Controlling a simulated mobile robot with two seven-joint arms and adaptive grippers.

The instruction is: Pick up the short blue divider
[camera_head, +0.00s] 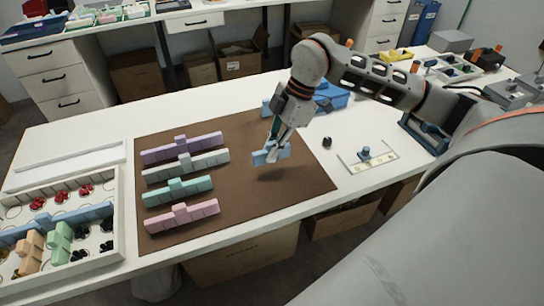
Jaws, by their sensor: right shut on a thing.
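The short blue divider (260,158) is a small light blue piece above the right part of the brown mat (240,205). My right gripper (272,152) points down and is shut on this divider. A shadow on the mat below suggests that the divider is held a little above it. The fingers hide part of the divider. My left gripper is not in view.
Purple, grey, teal and pink dividers (182,216) stand in a column on the mat's left side. A partitioned white tray (118,242) with small parts is at the left. A blue object (333,97) stands behind my gripper. A white plate (386,164) with a blue knob and a small black piece (327,142) lie right. The mat's front right is clear.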

